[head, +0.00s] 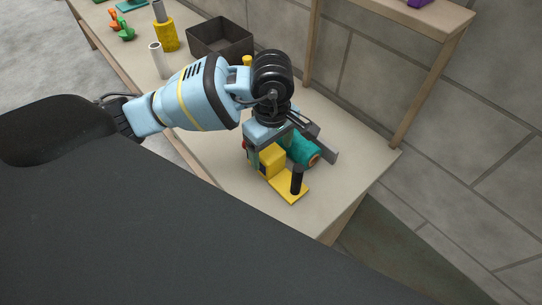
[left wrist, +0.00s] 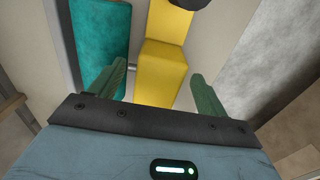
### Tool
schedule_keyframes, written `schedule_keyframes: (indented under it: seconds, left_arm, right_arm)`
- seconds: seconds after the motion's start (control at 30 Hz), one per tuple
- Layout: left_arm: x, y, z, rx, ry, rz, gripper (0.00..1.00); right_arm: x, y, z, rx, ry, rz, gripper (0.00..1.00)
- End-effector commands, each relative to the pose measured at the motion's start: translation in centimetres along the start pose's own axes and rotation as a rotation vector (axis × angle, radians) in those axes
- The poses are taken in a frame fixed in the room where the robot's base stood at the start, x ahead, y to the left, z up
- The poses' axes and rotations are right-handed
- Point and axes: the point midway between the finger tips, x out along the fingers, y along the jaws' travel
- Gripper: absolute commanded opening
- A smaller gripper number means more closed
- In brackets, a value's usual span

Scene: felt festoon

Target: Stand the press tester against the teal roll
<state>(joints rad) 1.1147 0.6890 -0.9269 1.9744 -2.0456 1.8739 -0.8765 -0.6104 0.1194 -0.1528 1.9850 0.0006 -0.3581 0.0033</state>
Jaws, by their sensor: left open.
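The yellow press tester (head: 289,190) rests on the table near its right end, its flat plate with a black upright post pointing to the front. The teal roll (head: 304,150) lies right behind it, partly hidden by my gripper; whether the two touch I cannot tell. My left gripper (head: 267,146) is over the tester's yellow block, pointing down. In the left wrist view the open green fingers (left wrist: 157,72) are on either side of the yellow press tester (left wrist: 163,70), with gaps showing.
A dark open bin (head: 220,37), a yellow cylinder (head: 166,36) and a white cylinder (head: 158,60) stand farther back on the table (head: 350,150). A shelf with wooden posts (head: 425,85) rises along the back. The table's right end is clear.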

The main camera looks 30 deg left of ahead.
Motion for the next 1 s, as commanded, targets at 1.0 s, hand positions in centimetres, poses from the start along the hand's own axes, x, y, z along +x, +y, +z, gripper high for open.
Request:
schedule_keyframes:
  seconds: [1.0]
  left_arm:
    - [-8.0,0.0,0.0,0.0,0.0,0.0,0.76]
  right_arm:
    - [0.0,-0.2,-0.4,0.01,0.007,0.002,0.36]
